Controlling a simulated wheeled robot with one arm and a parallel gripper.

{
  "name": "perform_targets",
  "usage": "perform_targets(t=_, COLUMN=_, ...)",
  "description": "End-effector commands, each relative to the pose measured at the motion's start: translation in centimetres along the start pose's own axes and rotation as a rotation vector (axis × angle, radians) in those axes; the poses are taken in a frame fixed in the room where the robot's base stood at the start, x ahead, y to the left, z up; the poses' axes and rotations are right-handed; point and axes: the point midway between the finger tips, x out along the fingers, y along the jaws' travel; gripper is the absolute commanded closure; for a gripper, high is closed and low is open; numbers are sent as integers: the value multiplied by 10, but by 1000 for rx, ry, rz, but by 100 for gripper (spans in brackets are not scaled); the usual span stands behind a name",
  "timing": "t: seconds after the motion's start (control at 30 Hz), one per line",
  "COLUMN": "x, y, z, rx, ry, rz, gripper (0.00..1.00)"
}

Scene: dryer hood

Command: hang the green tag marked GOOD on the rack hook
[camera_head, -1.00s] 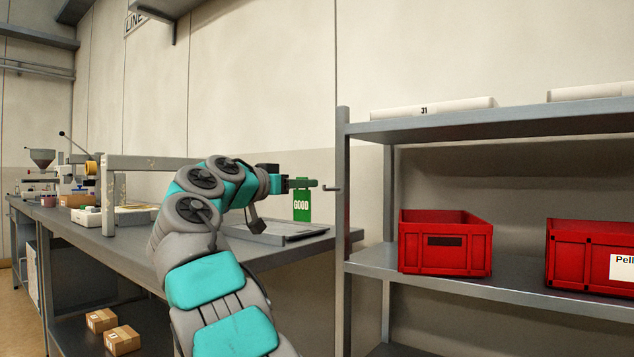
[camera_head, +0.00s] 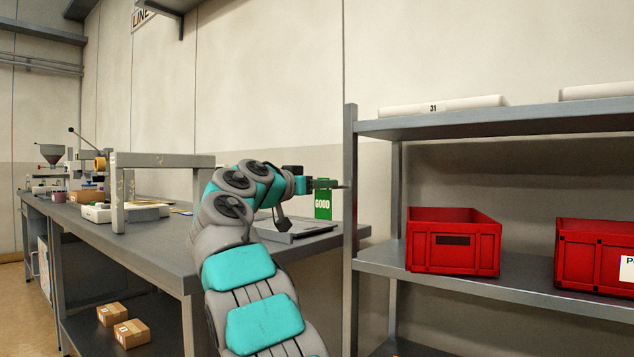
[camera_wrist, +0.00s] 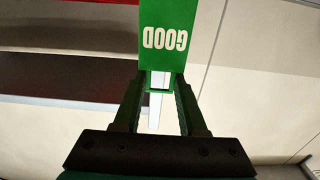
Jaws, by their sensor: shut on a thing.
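The green tag marked GOOD (camera_head: 323,208) hangs upright below the fingertips of my gripper (camera_head: 328,184), which is shut on its upper end. In the wrist view the tag (camera_wrist: 165,40) appears upside down beyond the two green fingers of my gripper (camera_wrist: 158,88). The rack (camera_head: 351,220) stands just to the right, and my fingertips are close to its front left post. The rack hook, a thin stub on that post, is mostly covered by the fingertips in the head view. I cannot tell whether the tag touches it.
Red bins (camera_head: 453,240) stand on the rack's middle shelf, white rolls (camera_head: 440,105) on top. Cardboard boxes (camera_head: 131,333) sit on the bench's lower shelf.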

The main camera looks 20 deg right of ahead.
Motion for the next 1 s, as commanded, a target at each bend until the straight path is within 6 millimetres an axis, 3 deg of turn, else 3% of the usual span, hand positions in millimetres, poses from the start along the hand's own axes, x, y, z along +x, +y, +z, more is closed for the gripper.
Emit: perform_targets(t=1.0, x=55, y=0, z=-1, rx=1, ry=3, rz=-1, gripper=100)
